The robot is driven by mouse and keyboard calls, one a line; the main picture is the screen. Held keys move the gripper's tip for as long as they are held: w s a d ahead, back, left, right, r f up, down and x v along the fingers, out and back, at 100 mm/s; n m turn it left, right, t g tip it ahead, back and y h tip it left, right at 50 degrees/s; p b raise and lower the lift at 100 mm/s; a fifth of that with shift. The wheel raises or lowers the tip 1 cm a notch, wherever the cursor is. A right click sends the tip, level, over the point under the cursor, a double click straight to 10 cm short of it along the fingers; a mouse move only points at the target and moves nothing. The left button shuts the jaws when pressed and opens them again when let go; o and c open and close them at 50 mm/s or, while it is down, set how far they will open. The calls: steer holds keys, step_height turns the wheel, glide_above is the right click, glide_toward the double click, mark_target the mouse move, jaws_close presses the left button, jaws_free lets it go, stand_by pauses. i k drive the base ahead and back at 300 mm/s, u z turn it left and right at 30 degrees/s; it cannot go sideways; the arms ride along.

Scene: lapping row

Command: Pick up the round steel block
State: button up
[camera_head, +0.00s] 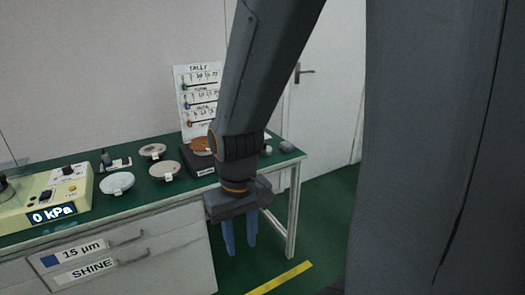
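My gripper (240,250) points downward in front of the green-topped bench (145,203), its two blue fingers apart with nothing visible between them. The fingertips hang below the level of the bench top. A small pale rounded piece (267,149) lies at the bench's right end, just right of my arm, and may be the round steel block. It is too small to tell for sure. My arm hides part of the bench's right side.
Round plates stand on the bench: a whitish one (117,183) and two beige ones (165,170) (152,151). A black machine with a copper-coloured disc (202,145) is partly behind my arm. A yellowish pressure unit (48,200) stands left. Green floor (320,235) is clear at right.

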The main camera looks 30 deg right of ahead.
mark_target(267, 151)
steer(key=z, duration=0.3)
steer(key=i, duration=0.3)
steer(key=z, duration=0.85)
steer(key=i, duration=1.15)
steer(key=u, duration=0.65)
steer(key=i, duration=0.3)
steer(key=u, duration=0.45)
